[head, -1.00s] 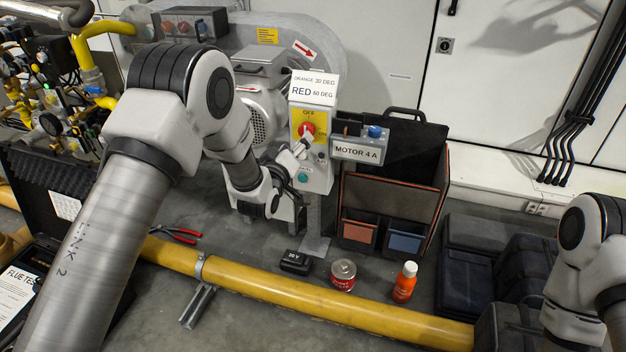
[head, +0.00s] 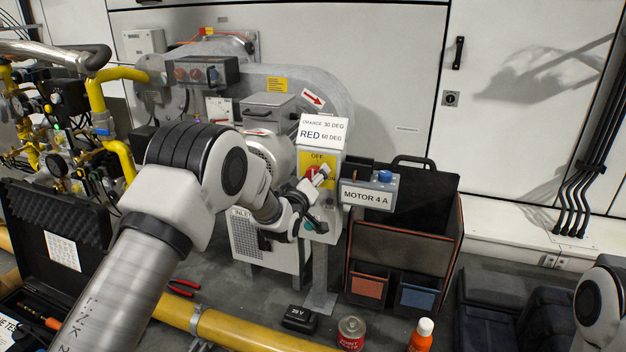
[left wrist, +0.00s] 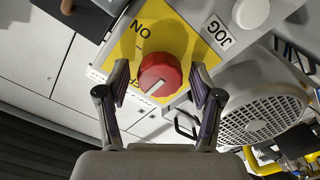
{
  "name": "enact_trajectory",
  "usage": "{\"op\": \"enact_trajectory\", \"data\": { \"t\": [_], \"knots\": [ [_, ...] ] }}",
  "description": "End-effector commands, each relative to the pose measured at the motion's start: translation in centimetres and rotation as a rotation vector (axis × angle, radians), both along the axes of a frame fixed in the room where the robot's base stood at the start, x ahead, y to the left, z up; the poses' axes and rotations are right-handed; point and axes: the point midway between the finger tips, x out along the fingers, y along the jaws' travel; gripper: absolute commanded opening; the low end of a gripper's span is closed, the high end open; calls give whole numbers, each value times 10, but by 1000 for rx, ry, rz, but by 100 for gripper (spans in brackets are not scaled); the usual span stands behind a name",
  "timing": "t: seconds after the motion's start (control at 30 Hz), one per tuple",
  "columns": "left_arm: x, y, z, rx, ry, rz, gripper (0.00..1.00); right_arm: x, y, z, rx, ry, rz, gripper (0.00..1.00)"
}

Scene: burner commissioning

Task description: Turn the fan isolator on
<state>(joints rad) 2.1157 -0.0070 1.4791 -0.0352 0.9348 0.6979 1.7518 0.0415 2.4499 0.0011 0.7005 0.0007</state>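The fan isolator is a grey box with a yellow plate (head: 330,160) marked OFF at its top in the head view. Its red rotary knob (head: 312,173) is partly covered by my left gripper (head: 318,178). In the left wrist view the knob (left wrist: 160,75) sits between the two fingers of my left gripper (left wrist: 163,88). The fingers are open, with a small gap on each side of the knob. A white line on the knob points down-left, toward a partly hidden label; the word ON stands above the knob there. My right gripper is outside the views.
A white JOG button (left wrist: 250,12) is beside the yellow plate. A MOTOR 4 A box (head: 368,196) hangs right of the isolator, by an open tool bag (head: 440,230). A yellow pipe (head: 235,332) runs along the floor, with a can (head: 351,334) and orange bottle (head: 421,335) near it.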

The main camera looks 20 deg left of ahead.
Motion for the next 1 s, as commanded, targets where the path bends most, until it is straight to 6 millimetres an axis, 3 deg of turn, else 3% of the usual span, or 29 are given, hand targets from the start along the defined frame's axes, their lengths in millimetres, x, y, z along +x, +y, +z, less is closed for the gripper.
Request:
{"op": "enact_trajectory", "data": {
  "t": [0.03,0.1,0.13,0.57,1.0],
  "knots": [
    [0,0,0,0,0,0,41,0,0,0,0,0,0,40],
    [0,0,0,0,0,0,17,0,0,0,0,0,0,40],
    [0,0,0,0,0,0,10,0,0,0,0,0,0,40],
    [0,0,1,42,-1,0,10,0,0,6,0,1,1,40],
    [0,1,3,338,-10,0,10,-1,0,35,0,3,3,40]
  ]
}}
